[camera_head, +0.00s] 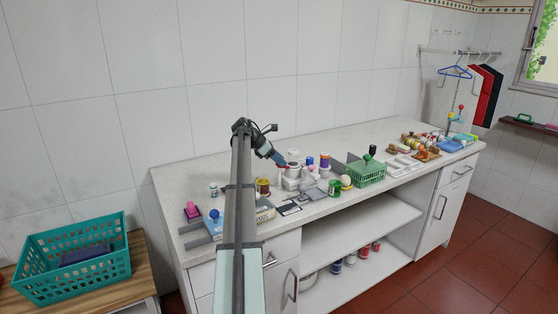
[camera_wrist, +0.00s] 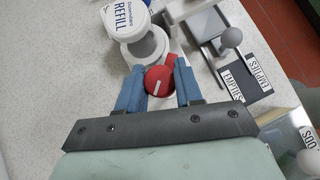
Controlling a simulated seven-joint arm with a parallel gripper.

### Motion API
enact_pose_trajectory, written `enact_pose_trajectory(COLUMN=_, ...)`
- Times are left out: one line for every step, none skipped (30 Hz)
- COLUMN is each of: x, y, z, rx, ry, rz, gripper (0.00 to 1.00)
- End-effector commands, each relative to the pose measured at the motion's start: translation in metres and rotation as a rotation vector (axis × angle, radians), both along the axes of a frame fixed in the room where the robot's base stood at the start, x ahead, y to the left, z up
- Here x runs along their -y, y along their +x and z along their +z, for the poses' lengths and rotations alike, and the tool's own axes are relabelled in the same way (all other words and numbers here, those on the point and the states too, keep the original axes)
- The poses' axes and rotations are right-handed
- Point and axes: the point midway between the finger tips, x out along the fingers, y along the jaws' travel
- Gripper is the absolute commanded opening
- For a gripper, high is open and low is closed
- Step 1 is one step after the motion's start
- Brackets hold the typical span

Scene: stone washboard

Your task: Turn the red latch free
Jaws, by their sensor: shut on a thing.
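The red latch (camera_wrist: 158,80) shows in the wrist view as a round red knob with a white mark on its face. It sits at the near side of a white and grey dispenser body (camera_wrist: 152,48) with a jar labelled "REFILL" (camera_wrist: 124,16) on it. My gripper (camera_wrist: 160,82) has its two blue fingers on either side of the knob, shut on it. In the head view my gripper (camera_head: 279,160) reaches down to the white dispenser (camera_head: 291,176), and the latch is a tiny red spot there, partly hidden.
A grey slide with a ball knob (camera_wrist: 231,38) stands right of the dispenser, near black label plates (camera_wrist: 257,77). A teal crate (camera_head: 72,262) stands at lower left.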

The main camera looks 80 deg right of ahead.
Motion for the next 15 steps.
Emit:
enact_pose_trajectory(x=0.0000, y=0.0001, z=0.0001, rx=0.000, ry=0.000, rz=0.000, gripper=0.14)
enact_pose_trajectory(x=0.0001, y=0.0001, z=0.0001, rx=0.000, ry=0.000, rz=0.000, gripper=0.11)
enact_pose_trajectory(x=0.0001, y=0.0000, z=0.0001, rx=0.000, ry=0.000, rz=0.000, gripper=0.07)
enact_pose_trajectory(x=0.0001, y=0.0000, z=0.0001, rx=0.000, ry=0.000, rz=0.000, gripper=0.05)
enact_pose_trajectory(x=0.0001, y=0.0000, z=0.0001, rx=0.000, ry=0.000, rz=0.000, gripper=0.05)
enact_pose_trajectory(x=0.0001, y=0.0000, z=0.0001, rx=0.000, ry=0.000, rz=-0.001, gripper=0.05)
enact_pose_trajectory(x=0.0003, y=0.0001, z=0.0001, rx=0.000, ry=0.000, rz=-0.003, gripper=0.05)
enact_pose_trajectory(x=0.0004, y=0.0002, z=0.0001, rx=0.000, ry=0.000, rz=-0.006, gripper=0.05)
enact_pose_trajectory(x=0.0005, y=0.0003, z=0.0001, rx=0.000, ry=0.000, rz=-0.011, gripper=0.05)
enact_pose_trajectory(x=0.0008, y=0.0003, z=0.0002, rx=0.000, ry=0.001, rz=-0.018, gripper=0.05)
enact_pose_trajectory(x=0.0011, y=0.0004, z=0.0003, rx=0.000, ry=0.001, rz=-0.025, gripper=0.05)
enact_pose_trajectory(x=0.0016, y=0.0006, z=0.0004, rx=0.000, ry=0.001, rz=-0.037, gripper=0.05)
enact_pose_trajectory(x=0.0019, y=0.0007, z=0.0004, rx=0.000, ry=0.001, rz=-0.050, gripper=0.05)
enact_pose_trajectory(x=0.0021, y=0.0007, z=0.0004, rx=0.000, ry=0.001, rz=-0.064, gripper=0.05)
enact_pose_trajectory(x=0.0025, y=0.0010, z=0.0004, rx=0.000, ry=0.001, rz=-0.084, gripper=0.05)
